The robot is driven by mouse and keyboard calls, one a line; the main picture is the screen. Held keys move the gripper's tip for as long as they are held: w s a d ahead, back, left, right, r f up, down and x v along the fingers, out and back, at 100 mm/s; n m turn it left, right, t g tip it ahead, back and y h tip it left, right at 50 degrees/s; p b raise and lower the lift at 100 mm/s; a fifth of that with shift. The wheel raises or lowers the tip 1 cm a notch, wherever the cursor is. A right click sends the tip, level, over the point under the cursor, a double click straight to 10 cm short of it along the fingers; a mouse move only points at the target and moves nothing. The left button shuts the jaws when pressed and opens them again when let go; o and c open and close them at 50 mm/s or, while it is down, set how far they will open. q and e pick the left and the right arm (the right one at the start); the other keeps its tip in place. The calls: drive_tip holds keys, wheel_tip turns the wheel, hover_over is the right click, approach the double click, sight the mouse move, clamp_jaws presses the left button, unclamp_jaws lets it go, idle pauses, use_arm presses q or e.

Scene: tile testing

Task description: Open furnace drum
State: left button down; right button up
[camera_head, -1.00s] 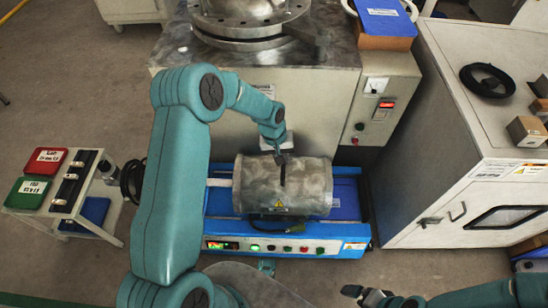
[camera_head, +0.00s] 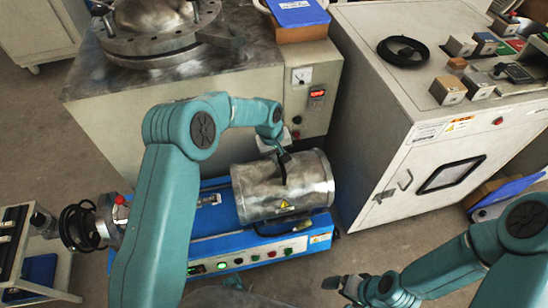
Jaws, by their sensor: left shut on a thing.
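The furnace drum (camera_head: 256,197) is a grey metal cylinder lying on its side, with a yellow warning label and a dark handle (camera_head: 283,172) on top. It sits toward the right end of the blue furnace base (camera_head: 205,225), leaving the base's left part bare. My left gripper (camera_head: 283,156) is above the drum and shut on the handle; its fingertips are small and partly blend with the dark handle. My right gripper (camera_head: 332,282) is low in the picture, in front of the base and apart from the drum. Its finger gap is unclear.
A large machine (camera_head: 95,115) with a round flanged lid stands behind the base. A white cabinet (camera_head: 375,115) with several small blocks on top stands close on the right. A side table (camera_head: 45,265) is at the lower left. Floor is free in front.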

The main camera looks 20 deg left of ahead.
use_arm(q)
drive_tip(key=c, duration=1.1)
unclamp_jaws()
wheel_tip(320, 180, up, 16)
drive_tip(key=s+a+p, duration=0.1)
drive_tip(key=a+p, duration=0.1)
drive_tip(key=p, duration=0.1)
drive_tip(key=shift+s+a+p, duration=0.4)
